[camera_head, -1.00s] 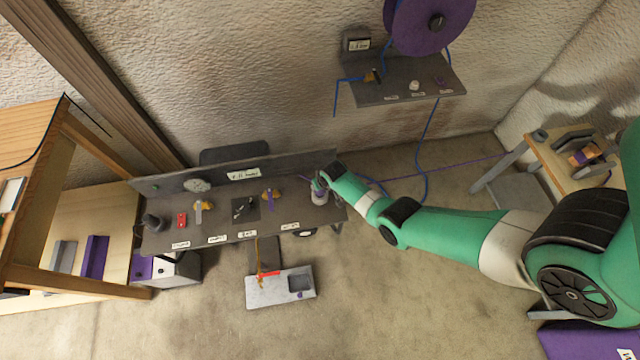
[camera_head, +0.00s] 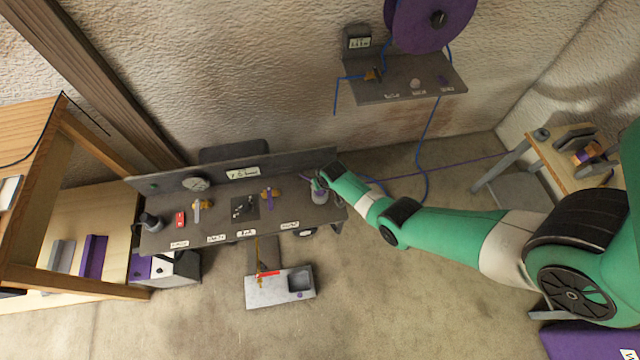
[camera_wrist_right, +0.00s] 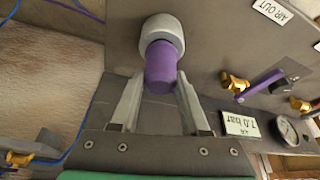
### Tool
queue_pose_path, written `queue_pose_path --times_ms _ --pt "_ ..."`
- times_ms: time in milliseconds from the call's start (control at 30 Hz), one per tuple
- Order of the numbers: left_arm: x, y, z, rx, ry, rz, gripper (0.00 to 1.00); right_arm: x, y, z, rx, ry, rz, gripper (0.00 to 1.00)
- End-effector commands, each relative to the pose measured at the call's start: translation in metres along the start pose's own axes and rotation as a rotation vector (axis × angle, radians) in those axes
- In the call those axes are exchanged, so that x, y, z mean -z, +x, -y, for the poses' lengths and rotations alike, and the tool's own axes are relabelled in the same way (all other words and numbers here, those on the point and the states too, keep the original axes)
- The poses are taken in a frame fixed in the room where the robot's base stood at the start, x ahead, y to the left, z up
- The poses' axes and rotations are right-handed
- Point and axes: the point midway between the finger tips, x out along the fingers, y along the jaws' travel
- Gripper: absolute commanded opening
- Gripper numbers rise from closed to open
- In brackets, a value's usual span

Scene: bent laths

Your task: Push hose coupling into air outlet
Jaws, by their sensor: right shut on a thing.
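In the right wrist view a purple cylindrical coupling (camera_wrist_right: 161,68) stands between the fingertips of my right gripper (camera_wrist_right: 158,92). My right gripper is shut on it. The coupling's far end meets a light grey round outlet (camera_wrist_right: 162,32) on the dark bench; how deep it sits inside is hard to tell. In the head view my right gripper (camera_head: 322,178) is at the right end of the bench, over the grey outlet (camera_head: 320,196). The fingers hide part of the coupling there. An "AIR OUT" label (camera_wrist_right: 272,10) lies beside the outlet. My left gripper is not in view.
The dark bench (camera_head: 215,222) carries brass valves (camera_head: 268,193) with purple levers, a red part (camera_head: 180,219) and a round gauge (camera_head: 195,184). A purple hose (camera_head: 470,160) runs right along the wall. A wall shelf (camera_head: 410,88) with a purple reel (camera_head: 425,20) is above.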

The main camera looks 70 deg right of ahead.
Motion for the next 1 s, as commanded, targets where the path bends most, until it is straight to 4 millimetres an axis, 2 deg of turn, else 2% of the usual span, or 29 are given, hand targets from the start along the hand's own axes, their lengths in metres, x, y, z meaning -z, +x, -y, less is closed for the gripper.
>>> queue_pose_path --times_ms 1000 --pt "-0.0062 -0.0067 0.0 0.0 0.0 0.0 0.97 -0.0034 0.0084 0.0 0.0 0.0 0.0 0.0"
